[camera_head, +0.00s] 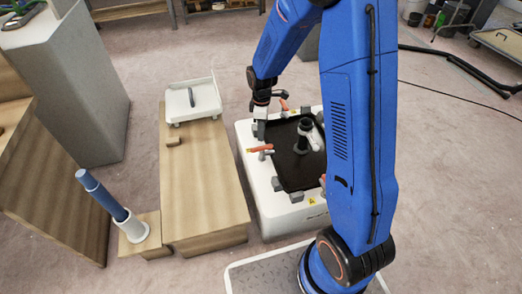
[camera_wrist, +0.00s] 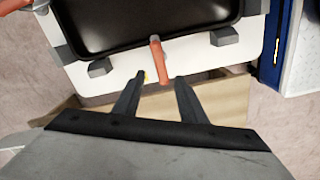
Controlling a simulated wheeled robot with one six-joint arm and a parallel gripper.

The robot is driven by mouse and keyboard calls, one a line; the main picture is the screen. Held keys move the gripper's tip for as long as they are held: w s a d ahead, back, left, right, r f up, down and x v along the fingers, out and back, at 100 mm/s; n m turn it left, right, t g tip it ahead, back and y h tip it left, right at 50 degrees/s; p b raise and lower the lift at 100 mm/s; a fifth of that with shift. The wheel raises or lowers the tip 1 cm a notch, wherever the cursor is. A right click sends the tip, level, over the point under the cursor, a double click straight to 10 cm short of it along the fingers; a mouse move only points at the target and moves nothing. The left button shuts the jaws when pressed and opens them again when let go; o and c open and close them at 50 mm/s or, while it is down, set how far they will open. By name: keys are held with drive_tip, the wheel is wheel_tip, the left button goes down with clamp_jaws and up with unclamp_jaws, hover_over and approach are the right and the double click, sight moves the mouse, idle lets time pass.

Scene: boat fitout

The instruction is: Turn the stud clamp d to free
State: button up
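Several stud clamps with orange handles sit around a black hatch (camera_head: 290,168) on a white box. I see no letters, so I cannot tell which is d. One clamp's handle (camera_head: 260,149) is on the box's left side, pointing left. In the wrist view, an orange handle (camera_wrist: 158,60) crosses the white rim toward the wood, probably the same one. My gripper (camera_head: 260,128) is above the box's left edge. In the wrist view, my gripper (camera_wrist: 160,78) is open, with the handle's end between its fingertips in the picture. I cannot tell the height gap.
Another orange clamp handle (camera_head: 284,104) is at the far side. A dark upright post (camera_head: 303,135) rises from the hatch. Grey blocks (camera_wrist: 225,36) line the rim. A wooden bench (camera_head: 205,190) with a white tray (camera_head: 192,100) stands close to the left.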

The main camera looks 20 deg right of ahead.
sight(262, 149)
wheel_tip(262, 149, down, 12)
drive_tip(key=shift+f, duration=0.15)
idle(0.4)
